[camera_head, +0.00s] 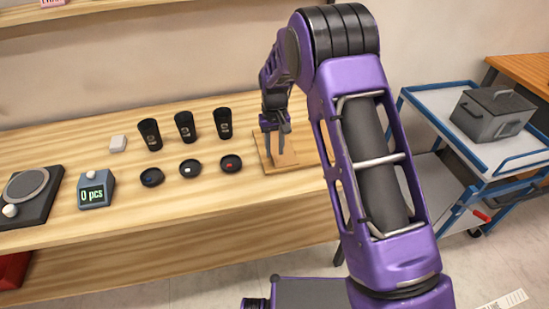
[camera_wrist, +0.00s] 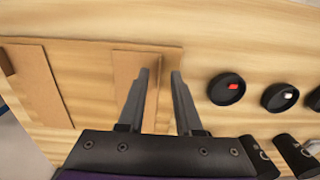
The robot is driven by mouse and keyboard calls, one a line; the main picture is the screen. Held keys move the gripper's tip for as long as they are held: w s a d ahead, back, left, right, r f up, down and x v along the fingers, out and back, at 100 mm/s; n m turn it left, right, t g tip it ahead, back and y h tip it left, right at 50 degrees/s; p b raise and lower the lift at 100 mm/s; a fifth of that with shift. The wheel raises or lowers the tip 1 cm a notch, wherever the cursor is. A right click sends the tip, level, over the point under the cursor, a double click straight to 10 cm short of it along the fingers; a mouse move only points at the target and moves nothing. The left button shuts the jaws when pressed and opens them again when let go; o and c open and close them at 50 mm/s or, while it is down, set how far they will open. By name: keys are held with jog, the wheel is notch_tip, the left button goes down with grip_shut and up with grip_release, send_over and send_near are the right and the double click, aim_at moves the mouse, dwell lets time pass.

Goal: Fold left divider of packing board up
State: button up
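The packing board (camera_head: 268,164) is thin brown cardboard on the wooden table, partly hidden behind my arm in the head view. In the wrist view its base (camera_wrist: 85,60) runs across the left half. A narrow cardboard panel (camera_wrist: 128,70), apparently the left divider, is on the end nearer the black lids. Whether it is flat or partly raised is unclear. Another panel (camera_wrist: 38,85) is at the far left of the wrist view. My gripper (camera_wrist: 162,72) is open, with one finger over the near panel and the other by the board's edge. No grip on it shows.
Several black lids, one with a red piece (camera_head: 231,164), and black cups (camera_head: 222,123) stand left of the board in the head view. A counter display (camera_head: 96,190) and a round-plate device (camera_head: 28,193) are farther left. A blue-edged cart (camera_head: 480,150) stands right.

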aim_at(275, 161)
jog(key=shift+f, duration=2.1)
grip_shut()
